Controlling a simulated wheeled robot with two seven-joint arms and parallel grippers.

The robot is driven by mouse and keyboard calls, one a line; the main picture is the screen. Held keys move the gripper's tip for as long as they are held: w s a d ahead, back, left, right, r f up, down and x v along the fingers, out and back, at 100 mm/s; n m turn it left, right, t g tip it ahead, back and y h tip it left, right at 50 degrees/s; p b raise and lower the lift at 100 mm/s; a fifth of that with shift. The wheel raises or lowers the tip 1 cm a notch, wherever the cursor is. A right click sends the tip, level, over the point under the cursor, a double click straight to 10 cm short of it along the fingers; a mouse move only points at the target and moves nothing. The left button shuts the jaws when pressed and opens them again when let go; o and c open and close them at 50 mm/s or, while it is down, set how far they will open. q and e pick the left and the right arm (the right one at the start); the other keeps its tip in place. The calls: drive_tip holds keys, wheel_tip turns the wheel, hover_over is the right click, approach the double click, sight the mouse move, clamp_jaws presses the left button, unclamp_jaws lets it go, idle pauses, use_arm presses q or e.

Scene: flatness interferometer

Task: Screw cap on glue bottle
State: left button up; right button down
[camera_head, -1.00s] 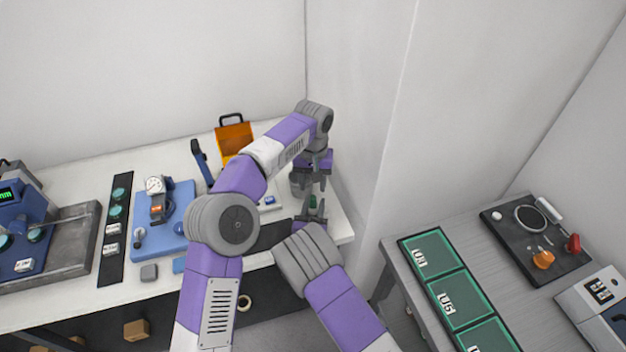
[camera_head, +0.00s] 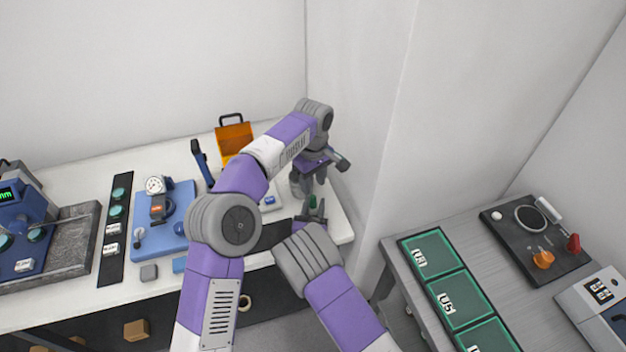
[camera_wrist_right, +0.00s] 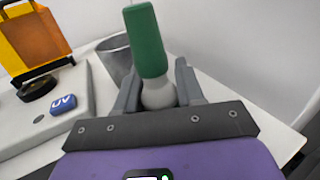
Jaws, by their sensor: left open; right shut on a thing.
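A glue bottle (camera_wrist_right: 151,45) stands between the fingers of my right gripper (camera_wrist_right: 158,76) in the right wrist view. It has a green, round-ended upper part and a pale, rounded lower part, and leans slightly. In the head view, only a small green patch of the bottle (camera_head: 313,201) shows near my right gripper (camera_head: 316,212). My right gripper is shut on it. I cannot make out a separate cap, or whether one is on the bottle.
A grey metal cup (camera_wrist_right: 116,58) stands close behind the bottle. An orange case (camera_head: 234,138) and a blue gauge stand (camera_head: 178,222) are on the white bench to the left. The wall rises close on the right. A second table with green trays (camera_head: 434,253) stands farther right.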

sight(313, 197)
use_arm(q)
wheel_tip(313, 197, down, 8)
idle(0.5)
clamp_jaws()
idle(0.3)
